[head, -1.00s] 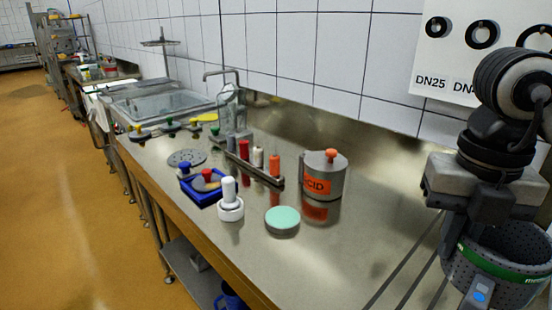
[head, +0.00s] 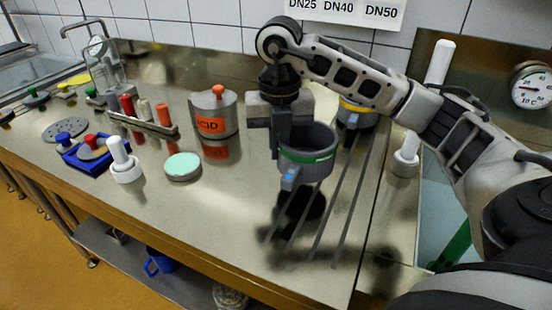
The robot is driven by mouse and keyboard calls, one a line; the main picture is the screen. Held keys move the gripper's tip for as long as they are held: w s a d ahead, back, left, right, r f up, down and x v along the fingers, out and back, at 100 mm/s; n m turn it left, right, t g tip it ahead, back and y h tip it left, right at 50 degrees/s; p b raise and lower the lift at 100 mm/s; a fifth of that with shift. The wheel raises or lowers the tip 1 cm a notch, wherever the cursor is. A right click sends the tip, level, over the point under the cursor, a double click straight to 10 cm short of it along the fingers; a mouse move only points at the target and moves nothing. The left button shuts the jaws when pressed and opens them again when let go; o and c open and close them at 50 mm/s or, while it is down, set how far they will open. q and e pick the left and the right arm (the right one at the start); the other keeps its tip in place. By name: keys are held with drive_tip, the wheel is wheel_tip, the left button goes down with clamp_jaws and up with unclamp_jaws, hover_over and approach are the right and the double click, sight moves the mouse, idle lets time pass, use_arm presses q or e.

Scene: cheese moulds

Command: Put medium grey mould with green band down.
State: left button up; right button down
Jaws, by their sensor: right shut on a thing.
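The medium grey mould with green band (head: 306,168) is a perforated grey cup with a blue tag at its lower front. It is upright and hangs above the steel counter, with a dark shadow below it over some thin rails. My right gripper (head: 283,140) is shut on the mould's rim on its left, back side. The gripper's fingertips are partly hidden by the mould wall. My left gripper is not in view.
A grey mould with a yellow band (head: 356,116) stands behind the held mould. The thin rails (head: 328,210) run along the counter (head: 220,215). An ACID can (head: 213,113), a mint-green disc (head: 183,167), a white plunger (head: 124,160) and a blue tray (head: 90,155) stand left. A sink lies right.

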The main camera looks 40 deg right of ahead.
drive_tip(key=shift+w+f, duration=0.4)
drive_tip(key=shift+f, duration=1.65)
drive_tip(key=shift+f, duration=0.25)
drive_tip(key=c, duration=1.6)
unclamp_jaws()
drive_tip(key=shift+r, duration=0.1)
drive_tip(key=shift+r, duration=0.1)
wheel_tip(320, 180, up, 12)
drive_tip(key=shift+r+p, duration=0.1)
drive_tip(key=shift+p, duration=0.75)
